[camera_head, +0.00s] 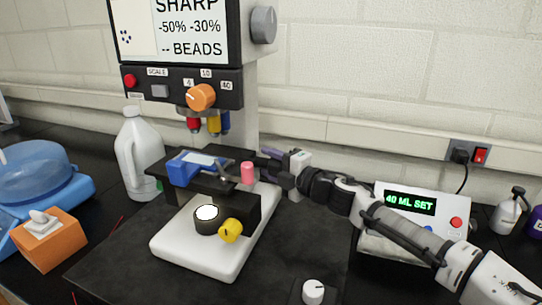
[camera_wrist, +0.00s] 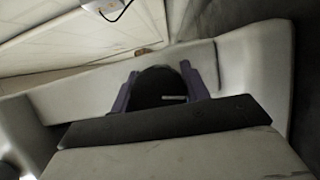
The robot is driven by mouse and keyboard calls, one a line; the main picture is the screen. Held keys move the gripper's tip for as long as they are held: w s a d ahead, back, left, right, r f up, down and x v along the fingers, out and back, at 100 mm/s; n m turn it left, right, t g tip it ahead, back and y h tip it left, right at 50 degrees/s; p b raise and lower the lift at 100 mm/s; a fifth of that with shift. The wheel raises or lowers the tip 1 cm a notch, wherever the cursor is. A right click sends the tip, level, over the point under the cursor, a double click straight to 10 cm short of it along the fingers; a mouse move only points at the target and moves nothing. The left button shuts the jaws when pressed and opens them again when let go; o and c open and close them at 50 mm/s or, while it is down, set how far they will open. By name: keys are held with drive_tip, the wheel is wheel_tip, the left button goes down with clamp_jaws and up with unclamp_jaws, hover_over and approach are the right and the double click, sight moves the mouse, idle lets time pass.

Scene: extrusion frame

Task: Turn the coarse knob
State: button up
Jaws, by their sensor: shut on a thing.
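The microscope's white base (camera_head: 185,262) and dark stage (camera_head: 215,180) stand at the middle of the bench in the head view. My gripper (camera_head: 268,162) reaches in from the right, beside the right side of the microscope. In the wrist view, the two purple fingers (camera_wrist: 160,92) are shut on a dark round knob (camera_wrist: 158,84), which appears to be the coarse knob. A short pale mark shows on it. A dark bar crosses in front of its lower part. In the head view the held knob is hidden by my gripper and the stage.
A pink knob (camera_head: 247,172) stands close to my gripper. A yellow knob (camera_head: 230,231), orange knob (camera_head: 201,97) and grey knob (camera_head: 263,25) are elsewhere on the microscope. A "40 ML SET" box (camera_head: 412,203) is beneath my arm. A white jug (camera_head: 138,150) stands left.

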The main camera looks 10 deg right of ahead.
drive_tip(key=shift+m, duration=0.3)
drive_tip(key=o, duration=1)
drive_tip(key=shift+c, duration=0.2)
drive_tip(key=b+v, duration=0.3)
drive_tip(key=v, duration=1)
drive_tip(key=shift+s+d+b, duration=0.25)
drive_tip(key=shift+s+b, duration=0.05)
drive_tip(key=shift+b, duration=0.05)
drive_tip(key=shift+r, duration=0.1)
